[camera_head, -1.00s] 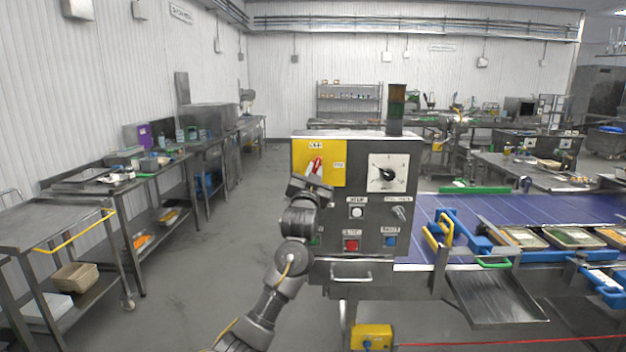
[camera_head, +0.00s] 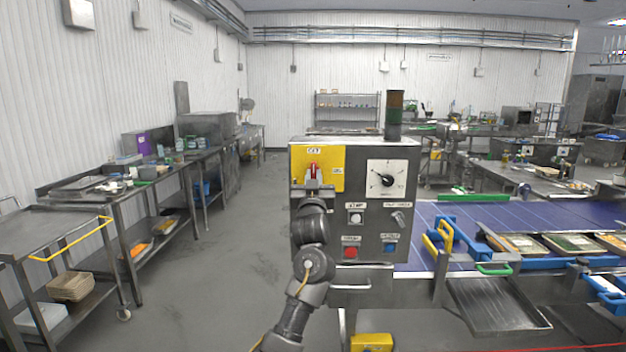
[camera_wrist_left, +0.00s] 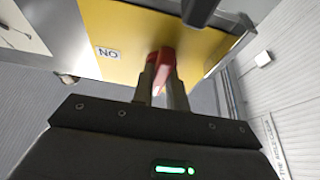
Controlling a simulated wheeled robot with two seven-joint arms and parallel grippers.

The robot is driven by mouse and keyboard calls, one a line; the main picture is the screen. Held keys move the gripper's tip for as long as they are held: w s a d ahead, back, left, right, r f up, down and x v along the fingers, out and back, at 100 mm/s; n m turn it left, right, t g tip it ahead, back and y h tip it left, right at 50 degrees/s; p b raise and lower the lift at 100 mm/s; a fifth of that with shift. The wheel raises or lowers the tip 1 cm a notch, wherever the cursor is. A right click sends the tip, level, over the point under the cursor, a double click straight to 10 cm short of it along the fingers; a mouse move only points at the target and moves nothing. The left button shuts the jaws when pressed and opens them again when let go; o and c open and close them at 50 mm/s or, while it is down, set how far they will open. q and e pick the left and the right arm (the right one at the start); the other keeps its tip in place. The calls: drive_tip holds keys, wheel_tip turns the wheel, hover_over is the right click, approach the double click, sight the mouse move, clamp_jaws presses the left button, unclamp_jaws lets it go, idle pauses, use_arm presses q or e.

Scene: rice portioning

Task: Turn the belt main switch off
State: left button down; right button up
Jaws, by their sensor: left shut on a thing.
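The belt control box (camera_head: 368,240) stands in the middle of the head view, with a yellow plate (camera_head: 332,182) at its upper left. The red main switch handle (camera_head: 313,170) is on that plate and looks upright. My left gripper (camera_head: 313,180) is at the plate, shut on the red handle. In the left wrist view the two fingers (camera_wrist_left: 161,88) sit around the red handle (camera_wrist_left: 164,62), and an ON label (camera_wrist_left: 108,53) shows beside it on the yellow plate. The fingers hide part of the handle. My right gripper is not in view.
The box also carries a white dial (camera_head: 387,180), a red button (camera_head: 351,253), a blue button (camera_head: 389,248) and a grey knob (camera_head: 398,218). The blue conveyor (camera_head: 470,215) with trays runs to the right. Steel tables (camera_head: 70,215) stand left; the floor (camera_head: 215,270) between is clear.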

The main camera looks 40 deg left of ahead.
use_arm(q)
drive_tip(key=c, duration=1.4)
unclamp_jaws()
drive_tip(key=b+v, duration=0.3)
drive_tip(key=v, duration=0.8)
drive_tip(key=shift+a, duration=0.1)
